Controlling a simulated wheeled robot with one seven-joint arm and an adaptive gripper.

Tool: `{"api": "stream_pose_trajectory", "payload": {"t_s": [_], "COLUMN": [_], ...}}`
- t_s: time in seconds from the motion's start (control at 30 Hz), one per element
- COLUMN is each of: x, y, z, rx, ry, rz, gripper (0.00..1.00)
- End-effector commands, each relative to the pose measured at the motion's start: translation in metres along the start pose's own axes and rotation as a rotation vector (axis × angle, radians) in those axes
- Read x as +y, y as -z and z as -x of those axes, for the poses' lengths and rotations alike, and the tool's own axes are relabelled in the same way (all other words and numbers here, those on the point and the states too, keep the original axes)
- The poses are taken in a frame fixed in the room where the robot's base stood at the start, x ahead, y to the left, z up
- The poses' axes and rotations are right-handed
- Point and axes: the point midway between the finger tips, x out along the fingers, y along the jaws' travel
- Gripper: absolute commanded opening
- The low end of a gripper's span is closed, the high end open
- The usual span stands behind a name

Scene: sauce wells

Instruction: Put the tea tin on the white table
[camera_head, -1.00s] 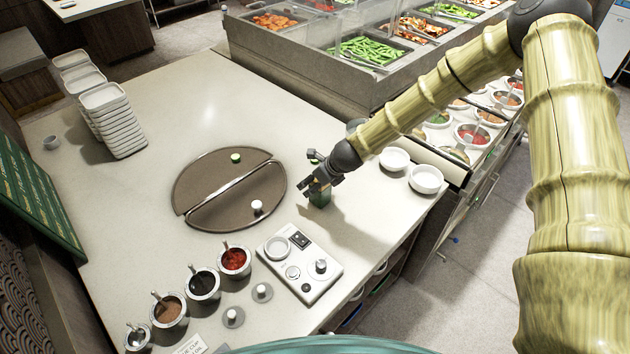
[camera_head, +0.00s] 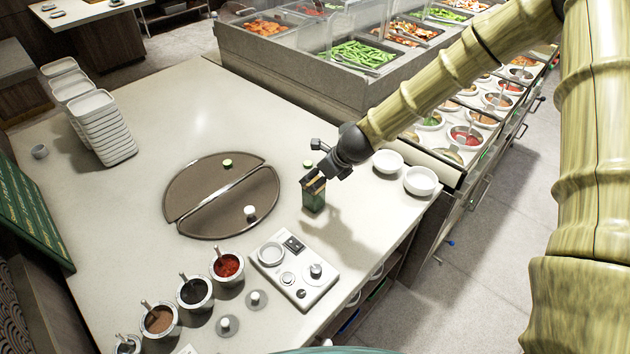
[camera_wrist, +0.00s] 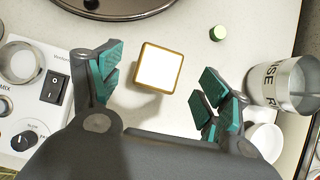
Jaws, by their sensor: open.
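The tea tin (camera_head: 313,201) is a small dark green box with a gold edge. It stands upright on the pale counter, right of the round brown hot plate. In the wrist view its square top (camera_wrist: 158,68) looks bright white with a gold rim. My gripper (camera_head: 322,178) is just above the tin and open. In the wrist view its teal-padded fingers (camera_wrist: 160,75) are spread on either side of the tin top, with gaps showing. A white-topped table (camera_head: 75,14) stands at the far upper left, beyond the counter.
A control panel (camera_head: 295,270) and sauce pots (camera_head: 228,266) are in front. White bowls (camera_head: 420,181) stand to the right. A metal cup (camera_wrist: 283,85) and a small green-topped piece (camera_wrist: 217,33) are close to my gripper. Stacked trays (camera_head: 100,125) are at left.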

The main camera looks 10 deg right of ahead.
Motion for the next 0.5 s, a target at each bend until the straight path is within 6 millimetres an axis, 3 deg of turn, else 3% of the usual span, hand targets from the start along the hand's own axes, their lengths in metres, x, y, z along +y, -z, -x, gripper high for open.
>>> {"api": "stream_pose_trajectory", "payload": {"t_s": [0.5], "x": [0.000], "y": [0.000], "z": [0.038], "rx": [0.000], "ry": [0.000], "rz": [0.000], "gripper": [0.77]}}
